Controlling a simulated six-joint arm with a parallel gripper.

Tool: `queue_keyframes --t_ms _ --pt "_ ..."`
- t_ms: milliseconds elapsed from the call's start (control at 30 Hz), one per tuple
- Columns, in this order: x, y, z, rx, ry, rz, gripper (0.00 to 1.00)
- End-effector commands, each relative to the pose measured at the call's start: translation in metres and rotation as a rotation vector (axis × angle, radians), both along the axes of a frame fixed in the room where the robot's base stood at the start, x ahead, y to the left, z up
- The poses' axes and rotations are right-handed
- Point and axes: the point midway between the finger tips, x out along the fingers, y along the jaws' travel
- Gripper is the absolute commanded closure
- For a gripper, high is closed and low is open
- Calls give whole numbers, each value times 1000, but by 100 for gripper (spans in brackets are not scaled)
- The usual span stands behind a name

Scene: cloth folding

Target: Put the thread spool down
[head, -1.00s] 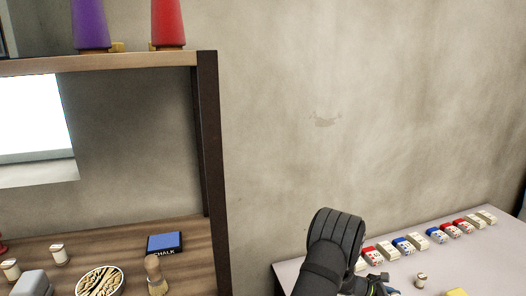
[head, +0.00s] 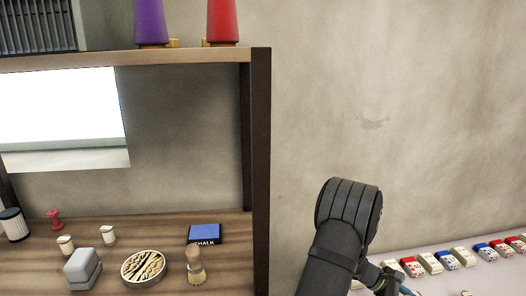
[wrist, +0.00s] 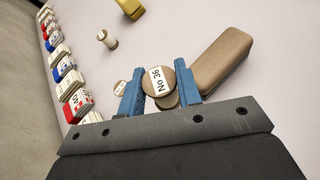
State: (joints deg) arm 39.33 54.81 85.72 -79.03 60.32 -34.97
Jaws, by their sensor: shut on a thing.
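In the wrist view, the thread spool (wrist: 161,80), round and wooden with a white end label reading "No 36", sits between the two blue fingers of my gripper (wrist: 155,92). The gripper is shut on it. The spool is over the pale table (wrist: 200,30); whether it touches the surface I cannot tell. In the head view my arm reaches down to the right table, and the fingers and the held spool are mostly hidden or out of frame at the bottom.
A wooden block (wrist: 220,62) lies close right of the fingers. A small labelled spool (wrist: 120,88) is just left. Another small spool (wrist: 107,38) and a yellow object (wrist: 130,8) stand farther off. Several coloured packets (wrist: 68,72) line the table edge. A wooden shelf (head: 262,170) stands left.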

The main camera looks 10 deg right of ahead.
Motion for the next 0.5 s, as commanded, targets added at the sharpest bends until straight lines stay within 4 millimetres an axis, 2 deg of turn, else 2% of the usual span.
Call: queue_keyframes --t_ms 500 --pt "-27 8 41 62 -373 -361 100"
